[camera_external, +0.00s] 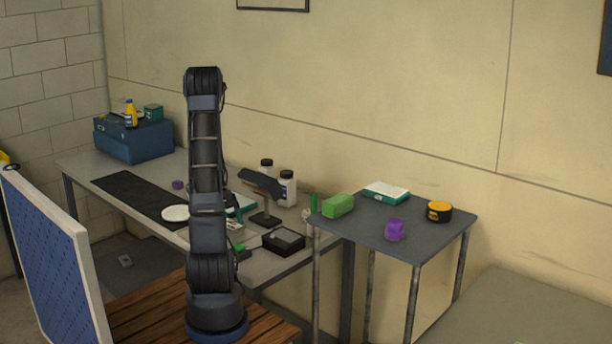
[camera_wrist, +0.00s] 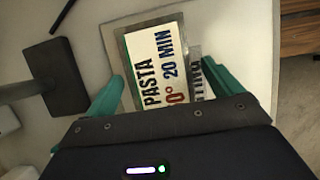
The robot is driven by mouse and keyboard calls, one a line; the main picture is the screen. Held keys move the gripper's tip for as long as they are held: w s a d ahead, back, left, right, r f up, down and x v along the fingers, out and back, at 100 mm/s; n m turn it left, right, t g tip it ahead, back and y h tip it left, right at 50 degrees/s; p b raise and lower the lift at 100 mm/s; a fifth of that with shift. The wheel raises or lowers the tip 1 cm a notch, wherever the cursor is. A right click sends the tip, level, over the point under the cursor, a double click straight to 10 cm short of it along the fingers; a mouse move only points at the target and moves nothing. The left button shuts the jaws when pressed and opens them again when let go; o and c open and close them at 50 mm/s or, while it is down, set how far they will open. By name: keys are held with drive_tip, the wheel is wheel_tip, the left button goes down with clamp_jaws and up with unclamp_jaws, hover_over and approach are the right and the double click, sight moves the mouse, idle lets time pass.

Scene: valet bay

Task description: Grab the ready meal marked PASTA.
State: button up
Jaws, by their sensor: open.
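The ready meal marked PASTA (camera_wrist: 158,62) lies in the wrist view with its white label up, the words PASTA and 20 MIN readable. My gripper (camera_wrist: 178,82) is open, with one teal finger to the left of the pack and the other to the right. The near end of the pack is hidden behind the gripper body. A second grey-white label (camera_wrist: 202,78), partly covered, shows just right of the PASTA label. In the external view my arm hides most of this spot, and I cannot clearly make out the gripper or the pack there.
A dark stand with a flat head (camera_external: 263,187) is close by, left in the wrist view (camera_wrist: 55,75). A black tray (camera_external: 284,241) and white bottles (camera_external: 287,188) share the bench. The side table (camera_external: 370,228) holds a green block (camera_external: 338,205), purple block (camera_external: 395,230) and yellow-black tape (camera_external: 439,212).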

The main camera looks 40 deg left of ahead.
drive_tip(key=shift+d+f, duration=0.15)
drive_tip(key=shift+f, duration=0.2)
drive_tip(key=shift+f, duration=0.15)
drive_tip(key=shift+c, duration=0.4)
drive_tip(key=c, duration=1.2)
